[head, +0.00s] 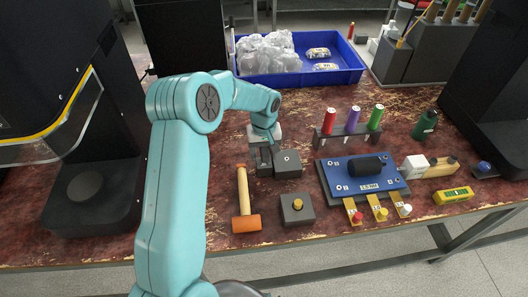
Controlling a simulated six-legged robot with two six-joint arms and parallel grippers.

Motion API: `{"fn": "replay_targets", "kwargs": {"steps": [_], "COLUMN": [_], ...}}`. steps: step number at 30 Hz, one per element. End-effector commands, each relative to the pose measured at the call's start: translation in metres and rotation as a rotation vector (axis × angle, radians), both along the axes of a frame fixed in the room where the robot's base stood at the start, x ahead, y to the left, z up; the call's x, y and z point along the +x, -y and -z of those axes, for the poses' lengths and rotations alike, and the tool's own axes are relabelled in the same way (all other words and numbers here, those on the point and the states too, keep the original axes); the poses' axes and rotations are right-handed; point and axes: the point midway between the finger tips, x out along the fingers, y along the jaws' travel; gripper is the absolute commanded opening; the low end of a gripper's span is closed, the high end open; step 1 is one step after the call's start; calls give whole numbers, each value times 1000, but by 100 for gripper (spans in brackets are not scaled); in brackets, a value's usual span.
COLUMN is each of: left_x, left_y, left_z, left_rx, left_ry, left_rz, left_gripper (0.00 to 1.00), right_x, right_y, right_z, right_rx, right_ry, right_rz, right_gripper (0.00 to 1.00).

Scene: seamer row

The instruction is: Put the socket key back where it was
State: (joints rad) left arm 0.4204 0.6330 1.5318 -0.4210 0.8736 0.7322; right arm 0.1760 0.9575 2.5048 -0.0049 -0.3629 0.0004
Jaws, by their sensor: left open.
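My left arm reaches in over the table. Its gripper (264,164) is low over the middle of the table, open, with its dark fingers just left of a grey block (289,170) that has a small round ring on top. I cannot tell whether the fingers touch that block. No socket key can be made out for certain; it may be hidden by the gripper or arm. A second grey block (298,217) with a yellow knob stands nearer the front edge. My right gripper is not in view.
A mallet (246,222) lies left of the knob block. A blue board (337,183) with a black cylinder lies right, and a rack (340,141) with red, purple and green handles stands behind it. A blue bin (345,76) holds clear bags. Dark machines flank both sides.

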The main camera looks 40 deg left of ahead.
Motion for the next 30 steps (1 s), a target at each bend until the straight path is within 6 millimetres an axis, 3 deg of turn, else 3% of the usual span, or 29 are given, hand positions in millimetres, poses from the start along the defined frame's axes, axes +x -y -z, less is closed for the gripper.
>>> {"fn": "replay_targets", "kwargs": {"steps": [15,21,30], "left_x": [1,0,0], "left_y": [0,0,0], "left_z": [-105,-121,-122], "left_rx": [1,-1,0], "left_ry": [3,1,0], "left_rz": [0,1,0], "left_gripper": [57,57,57], "right_x": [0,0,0], "right_y": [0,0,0], "right_z": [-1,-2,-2], "right_rx": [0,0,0], "right_ry": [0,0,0], "right_rz": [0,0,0], "right_gripper": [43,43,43]}}
